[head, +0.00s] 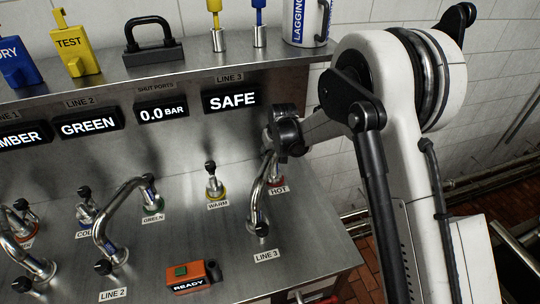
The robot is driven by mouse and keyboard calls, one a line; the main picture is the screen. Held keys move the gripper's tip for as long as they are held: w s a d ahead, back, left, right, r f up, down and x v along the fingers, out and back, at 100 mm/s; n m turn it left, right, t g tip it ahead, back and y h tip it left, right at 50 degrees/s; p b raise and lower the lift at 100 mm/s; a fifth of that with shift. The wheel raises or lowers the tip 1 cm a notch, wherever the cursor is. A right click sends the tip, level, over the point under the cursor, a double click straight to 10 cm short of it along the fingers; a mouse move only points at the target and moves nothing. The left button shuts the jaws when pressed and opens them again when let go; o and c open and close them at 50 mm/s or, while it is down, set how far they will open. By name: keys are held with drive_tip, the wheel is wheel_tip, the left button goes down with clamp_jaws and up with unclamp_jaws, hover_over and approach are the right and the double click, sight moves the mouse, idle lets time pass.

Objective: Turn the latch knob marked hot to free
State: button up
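The hot station is the red ring (279,187) with a "HOT" label, on the right side of the steel bench. A bent chrome pipe (257,200) rises from the front socket marked LINE 3 and ends over the hot station. The hot latch knob cannot be made out clearly; the pipe end and my gripper cover that spot. My gripper (270,148) reaches in from the right, directly above the hot station at the pipe's upper end. Its fingers are dark and small here, so I cannot tell whether they are open, shut or touching anything.
The warm valve (214,184) stands upright left of hot. A second bent pipe (104,222) links LINE 2 and green. The LINE 3 display (231,99) reads SAFE. An orange READY box (193,277) sits at the front.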

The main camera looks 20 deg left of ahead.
drive_tip(key=n+b, duration=0.1)
drive_tip(key=b, duration=0.1)
drive_tip(key=n+y+b, duration=0.1)
drive_tip(key=n+b, duration=0.1)
drive_tip(key=shift+w+d+f+n+g, duration=0.1)
drive_tip(key=shift+f+n+g, duration=0.05)
drive_tip(key=shift+n+g, duration=0.2)
drive_tip(key=shift+n+g+b, duration=0.55)
drive_tip(key=shift+n+b, duration=0.7)
drive_tip(key=shift+r, duration=0.2)
drive_tip(key=o, duration=1.1)
drive_tip(key=shift+o, duration=0.2)
drive_tip(key=v, duration=1.2)
drive_tip(key=shift+w+d, duration=0.15)
drive_tip(key=shift+d, duration=0.05)
